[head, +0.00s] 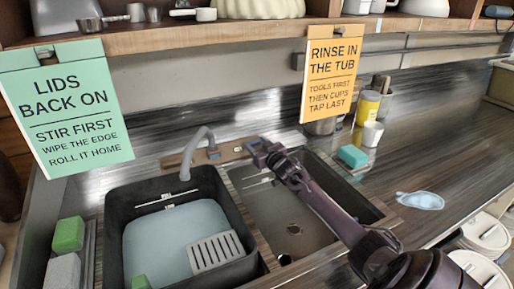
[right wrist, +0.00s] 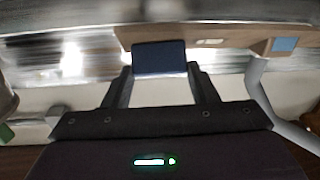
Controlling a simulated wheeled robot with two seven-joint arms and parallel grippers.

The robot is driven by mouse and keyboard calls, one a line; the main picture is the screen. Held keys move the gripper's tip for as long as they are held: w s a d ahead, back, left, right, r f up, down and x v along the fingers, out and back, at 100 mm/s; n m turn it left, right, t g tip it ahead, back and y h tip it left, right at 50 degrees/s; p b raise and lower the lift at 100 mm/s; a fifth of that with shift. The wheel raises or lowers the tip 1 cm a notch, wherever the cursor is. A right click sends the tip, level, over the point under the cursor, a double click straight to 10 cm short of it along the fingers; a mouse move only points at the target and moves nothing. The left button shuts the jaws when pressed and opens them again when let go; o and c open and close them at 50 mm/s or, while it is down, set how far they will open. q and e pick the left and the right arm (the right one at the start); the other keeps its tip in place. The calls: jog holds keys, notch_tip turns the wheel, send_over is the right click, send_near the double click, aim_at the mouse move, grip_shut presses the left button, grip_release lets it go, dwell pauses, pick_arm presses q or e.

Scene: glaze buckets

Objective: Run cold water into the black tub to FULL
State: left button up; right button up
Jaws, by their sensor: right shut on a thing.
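The black tub (head: 112,235) stands in the left basin and holds pale blue water (head: 170,232). The water surface lies below a white mark (head: 168,197) on the far inner wall; its lettering is too small to read. The grey spout (head: 190,150) bends over the tub's far edge, and I see no stream from it. My right gripper (head: 262,150) is at the wooden strip behind the basins, right of the spout. In the right wrist view it is shut on a dark blue block (right wrist: 160,56), which looks like a tap handle. My left gripper is not in view.
A slotted grey piece (head: 215,252) lies at the tub's near right. The right basin (head: 290,215) is empty under my right arm. A teal sponge (head: 352,156), yellow can (head: 367,107) and white cup (head: 372,133) stand right. Signs hang from the shelf (head: 200,38).

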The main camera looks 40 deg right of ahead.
jog(key=n+y+b, duration=0.4)
jog(key=n+b, duration=0.1)
jog(key=d+n+y+b, duration=0.1)
jog(key=n+y+b, duration=0.1)
jog(key=b, duration=0.1)
jog(key=shift+f+g, duration=0.1)
jog(key=shift+g, duration=0.3)
pick_arm(q)
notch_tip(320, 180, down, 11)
jog(key=b, duration=0.2)
pick_arm(e)
jog(key=shift+n+y, duration=0.8)
jog(key=shift+n, duration=0.1)
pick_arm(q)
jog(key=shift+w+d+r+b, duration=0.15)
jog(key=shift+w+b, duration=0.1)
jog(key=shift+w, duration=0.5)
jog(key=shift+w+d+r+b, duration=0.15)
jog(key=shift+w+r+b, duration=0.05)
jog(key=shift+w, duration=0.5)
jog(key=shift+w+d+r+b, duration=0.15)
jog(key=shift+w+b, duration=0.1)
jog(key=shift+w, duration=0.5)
pick_arm(e)
jog(key=shift+r+n+g+y, duration=0.3)
jog(key=shift+n+g+y, duration=0.1)
jog(key=shift+n, duration=0.1)
jog(key=o, duration=1)
jog(key=shift+f, duration=0.1)
